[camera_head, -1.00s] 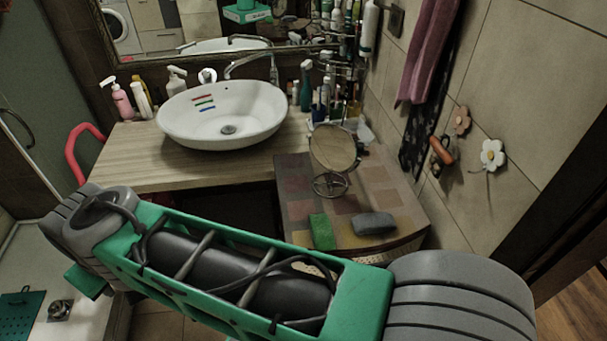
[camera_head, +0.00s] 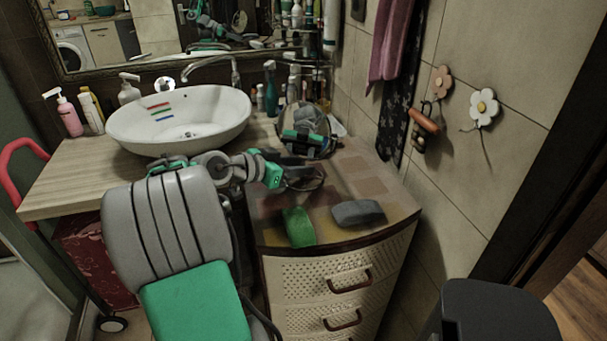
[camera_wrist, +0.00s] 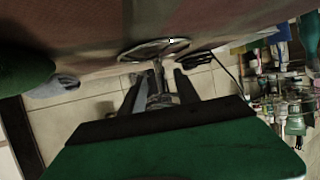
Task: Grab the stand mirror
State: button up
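The stand mirror (camera_head: 308,130) stands on the drawer cabinet's top, right of the basin. It has a round glass on a thin stem and a round base. My gripper (camera_head: 288,168) reaches in from the left, low beside the mirror, partly covering its stem and base. In the wrist view, the mirror's base (camera_wrist: 150,50) and stem (camera_wrist: 158,72) show ahead. The fingers of my gripper (camera_wrist: 157,82) are apart, one on each side of the stem, with gaps visible. Whether either finger touches it cannot be told.
A green sponge (camera_head: 298,227) and a grey sponge (camera_head: 357,212) lie at the front of the cabinet top (camera_head: 375,185). The white basin (camera_head: 180,122) is to the left. Bottles (camera_head: 270,88) stand behind the mirror. The tiled wall (camera_head: 450,160) is on the right.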

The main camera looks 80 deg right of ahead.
jog(key=shift+x, duration=1)
grip_shut()
jog(key=shift+w, duration=0.1)
dwell(0.5)
